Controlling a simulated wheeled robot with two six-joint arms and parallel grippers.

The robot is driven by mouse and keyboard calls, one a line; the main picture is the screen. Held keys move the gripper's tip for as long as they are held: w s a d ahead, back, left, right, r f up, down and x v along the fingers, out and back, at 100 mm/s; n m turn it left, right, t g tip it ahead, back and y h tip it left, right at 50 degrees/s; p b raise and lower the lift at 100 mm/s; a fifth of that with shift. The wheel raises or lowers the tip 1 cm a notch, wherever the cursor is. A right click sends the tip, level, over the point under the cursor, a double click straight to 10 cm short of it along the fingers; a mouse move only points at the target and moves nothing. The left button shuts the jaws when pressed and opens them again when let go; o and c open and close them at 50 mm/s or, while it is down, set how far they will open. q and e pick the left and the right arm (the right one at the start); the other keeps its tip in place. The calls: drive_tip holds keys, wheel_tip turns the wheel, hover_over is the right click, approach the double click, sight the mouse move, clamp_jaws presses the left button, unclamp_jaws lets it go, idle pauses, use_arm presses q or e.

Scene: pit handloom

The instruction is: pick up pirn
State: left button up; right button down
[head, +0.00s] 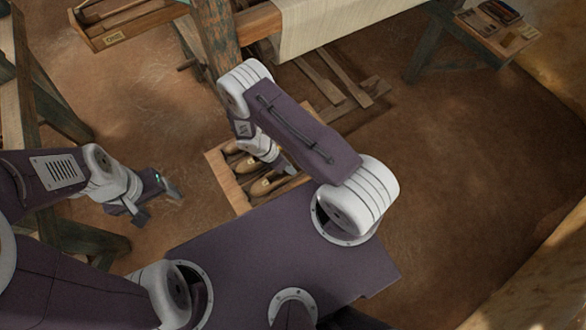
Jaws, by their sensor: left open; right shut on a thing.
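A wooden box (226,182) on the earth floor holds several pale wooden, spindle-shaped pieces that look like pirns (246,164). My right gripper (284,166) reaches down into the right side of this box. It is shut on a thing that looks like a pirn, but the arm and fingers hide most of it. I cannot tell whether that piece is clear of the box. My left gripper (160,199) is open and empty above bare floor, left of the box.
The loom's wooden post (217,38) and pale cloth (325,22) stand behind the box, with wooden treadles (338,82) below. A long wooden tray (130,25) is at upper left. A small bench (497,35) with items is at upper right. The right floor is clear.

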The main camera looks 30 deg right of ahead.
drive_tip(key=shift+s+f, duration=0.1)
drive_tip(key=shift+f, duration=0.15)
